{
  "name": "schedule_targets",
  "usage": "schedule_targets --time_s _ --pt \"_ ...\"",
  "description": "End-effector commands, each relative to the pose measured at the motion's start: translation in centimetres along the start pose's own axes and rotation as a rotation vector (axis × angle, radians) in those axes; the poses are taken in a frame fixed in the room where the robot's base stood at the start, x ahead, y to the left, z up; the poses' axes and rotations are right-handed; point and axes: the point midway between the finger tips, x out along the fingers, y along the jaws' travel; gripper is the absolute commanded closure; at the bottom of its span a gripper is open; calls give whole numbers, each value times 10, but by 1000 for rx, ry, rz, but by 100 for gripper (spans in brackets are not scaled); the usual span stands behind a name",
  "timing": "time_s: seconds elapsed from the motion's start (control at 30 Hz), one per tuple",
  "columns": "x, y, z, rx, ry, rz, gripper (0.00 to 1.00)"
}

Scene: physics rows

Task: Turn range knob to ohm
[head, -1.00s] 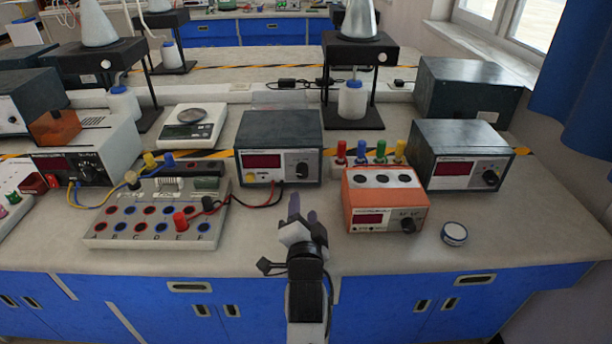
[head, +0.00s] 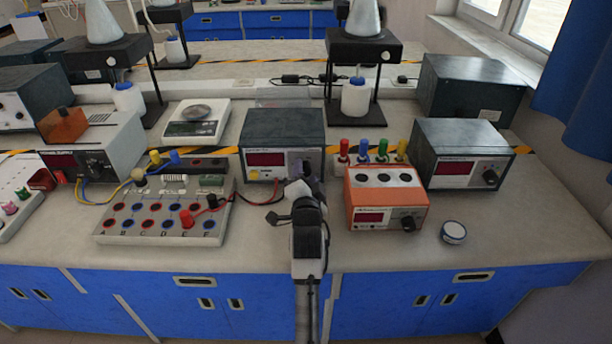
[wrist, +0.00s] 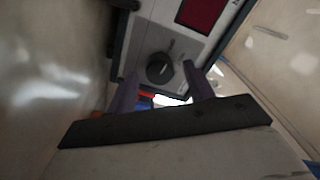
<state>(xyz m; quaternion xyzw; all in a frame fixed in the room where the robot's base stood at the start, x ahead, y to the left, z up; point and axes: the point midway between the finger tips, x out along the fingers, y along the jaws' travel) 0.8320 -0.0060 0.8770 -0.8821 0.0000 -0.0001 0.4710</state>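The dark meter box (head: 283,131) stands at the middle of the bench, with a red display and a light front panel. Its round dark range knob (wrist: 160,68) shows in the wrist view on that panel, beside the red display. The marks around the knob are too small to read. My gripper (head: 303,181) is in front of the meter's right side and mostly hides the knob in the head view. In the wrist view my gripper (wrist: 160,72) is open, with one purple finger on each side of the knob. I cannot tell whether either finger touches it.
An orange box (head: 385,196) with a red display stands just right of my gripper. A socket board (head: 165,215) with red and black leads lies to the left. Another dark meter (head: 460,153) and a small round tin (head: 453,232) are at the right.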

Motion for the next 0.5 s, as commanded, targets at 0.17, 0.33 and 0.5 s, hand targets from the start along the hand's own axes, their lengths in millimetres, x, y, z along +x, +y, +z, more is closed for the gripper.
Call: schedule_targets --time_s 0.17,0.33,0.5 --pt "0 0 0 0 0 0 70" --pt "0 0 0 0 0 0 92" --pt "0 0 0 7 0 0 92"
